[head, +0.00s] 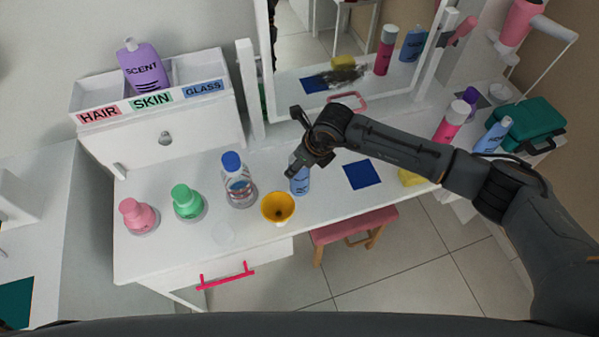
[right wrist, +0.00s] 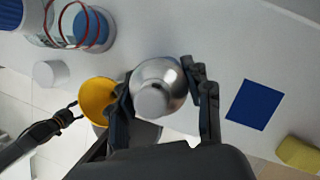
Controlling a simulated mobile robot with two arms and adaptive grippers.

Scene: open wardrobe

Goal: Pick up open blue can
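The blue can (head: 300,181) is upright on the white dressing table, with its upper part hidden by my right gripper (head: 312,158). In the right wrist view its silver domed top (right wrist: 158,88) sits between the two fingers of the right gripper (right wrist: 158,82), which appear to touch it on both sides. What looks like my left gripper (right wrist: 74,112) shows small at the left of the right wrist view, with its fingertips apart and nothing between them. It is out of the head view.
A yellow funnel (head: 278,207) stands close left of the can. A clear bottle with a blue cap (head: 238,180), a green bottle (head: 187,201) and a pink bottle (head: 138,215) stand further left. A blue square (head: 362,174) lies to the right. A mirror frame (head: 253,85) rises behind.

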